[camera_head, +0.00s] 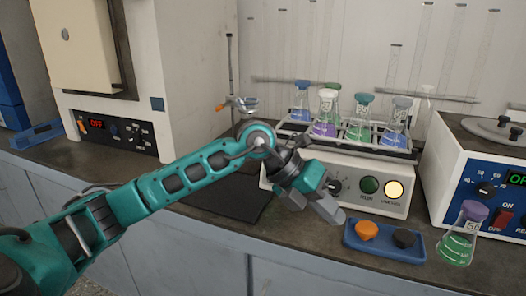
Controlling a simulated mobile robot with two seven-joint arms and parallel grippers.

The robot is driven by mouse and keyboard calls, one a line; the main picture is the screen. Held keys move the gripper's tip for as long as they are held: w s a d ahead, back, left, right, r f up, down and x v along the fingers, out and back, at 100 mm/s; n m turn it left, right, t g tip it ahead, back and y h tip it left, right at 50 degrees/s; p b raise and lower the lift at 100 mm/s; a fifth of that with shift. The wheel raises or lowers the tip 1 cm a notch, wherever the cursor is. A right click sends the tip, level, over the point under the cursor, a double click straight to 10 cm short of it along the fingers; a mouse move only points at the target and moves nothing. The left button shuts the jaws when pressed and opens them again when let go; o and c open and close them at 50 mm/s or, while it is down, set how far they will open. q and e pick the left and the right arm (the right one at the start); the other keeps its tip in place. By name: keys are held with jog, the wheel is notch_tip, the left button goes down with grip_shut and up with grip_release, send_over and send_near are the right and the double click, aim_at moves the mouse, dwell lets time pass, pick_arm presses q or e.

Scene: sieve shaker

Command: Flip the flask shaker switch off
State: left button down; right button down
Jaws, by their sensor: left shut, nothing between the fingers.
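The flask shaker (352,203) is a pale box at the centre right, with a rack of flasks on top. Its front panel shows a dark round control (336,186), a green round light (369,185) and a bright yellow lit light (394,189). My left gripper (325,208) is shut and empty, in front of the left part of this panel, pointing down and right. It hides part of the panel, and I cannot make out the switch for sure. Whether the fingers touch the panel cannot be told. My right gripper is not in view.
A blue tray (358,244) with orange and black stoppers lies in front of the shaker. A flask of green liquid (459,240) stands beside it. A blue-panelled device (462,165) is at right, an oven-like device (150,128) at left. A dark mat (225,203) lies under my arm.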

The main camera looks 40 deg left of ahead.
pick_arm(q)
jog(key=s+d+r+n+t+h, duration=0.15)
jog(key=s+d+n+h, duration=0.3)
jog(key=d+h, duration=0.55)
jog(key=s+a+f+n+t+y, duration=0.1)
jog(key=a+f+n+t+y, duration=0.45)
jog(key=n, duration=0.65)
jog(key=a+f+n+t+y, duration=0.2)
jog(key=f+n+t+y, duration=0.5)
jog(key=n, duration=0.5)
jog(key=s+f+n+g+y, duration=0.3)
jog(key=s+f+n+g, duration=0.2)
jog(key=s+f, duration=0.5)
notch_tip(320, 180, down, 4)
jog(key=shift+a+n+g, duration=0.35)
jog(key=shift+a+g, duration=0.1)
jog(key=shift+g, duration=0.55)
jog(key=shift+s, duration=0.1)
